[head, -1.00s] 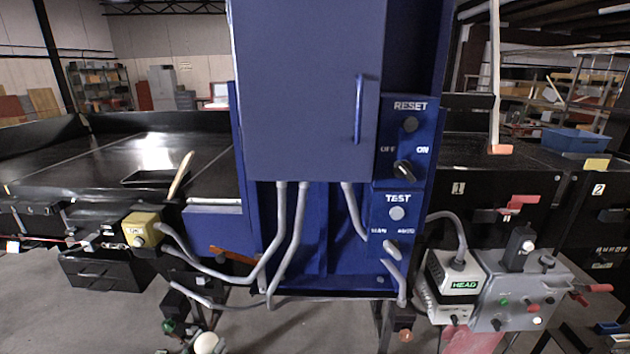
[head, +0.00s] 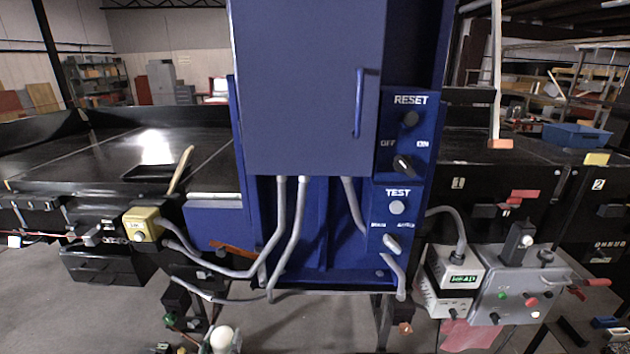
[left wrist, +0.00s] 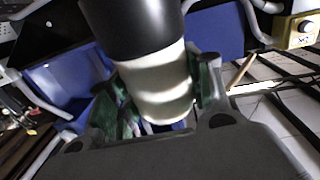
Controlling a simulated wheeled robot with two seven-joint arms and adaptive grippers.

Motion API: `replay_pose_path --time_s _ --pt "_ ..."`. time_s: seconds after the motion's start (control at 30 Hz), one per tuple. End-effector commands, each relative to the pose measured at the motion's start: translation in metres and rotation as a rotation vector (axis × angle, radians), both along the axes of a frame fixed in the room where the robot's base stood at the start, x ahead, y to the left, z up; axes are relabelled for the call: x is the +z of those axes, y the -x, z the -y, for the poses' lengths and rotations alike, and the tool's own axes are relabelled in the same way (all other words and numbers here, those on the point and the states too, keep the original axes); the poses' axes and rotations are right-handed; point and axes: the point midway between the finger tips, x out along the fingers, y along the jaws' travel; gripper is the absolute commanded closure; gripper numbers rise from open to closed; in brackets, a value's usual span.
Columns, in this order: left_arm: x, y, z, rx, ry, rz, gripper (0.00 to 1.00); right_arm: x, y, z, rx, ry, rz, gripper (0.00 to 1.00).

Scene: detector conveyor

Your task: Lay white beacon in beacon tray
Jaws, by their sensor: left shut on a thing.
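The white beacon (head: 222,338) shows as a pale rounded shape at the bottom edge of the head view, left of centre. In the left wrist view it is a white cylinder (left wrist: 158,88) with a wide black end at the top. My left gripper (head: 208,346) is only partly in the head view. In the left wrist view its green-lined fingers (left wrist: 160,98) are shut around the white part. A shallow black tray (head: 143,180) lies on the dark conveyor surface at left; I cannot tell whether it is the beacon tray. My right gripper is out of view.
A blue cabinet (head: 305,85) stands in the middle, with grey cables below it. A yellow box (head: 146,224) sits on the left conveyor's front edge. A grey control box (head: 520,285) is at lower right. A blue bin (head: 576,136) stands on the right conveyor.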

Motion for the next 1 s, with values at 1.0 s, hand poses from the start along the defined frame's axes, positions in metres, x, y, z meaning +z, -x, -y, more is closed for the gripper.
replay_pose_path --time_s 1.0 --pt "-0.021 -0.003 0.020 0.097 -0.001 0.002 0.80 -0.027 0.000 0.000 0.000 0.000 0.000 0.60"
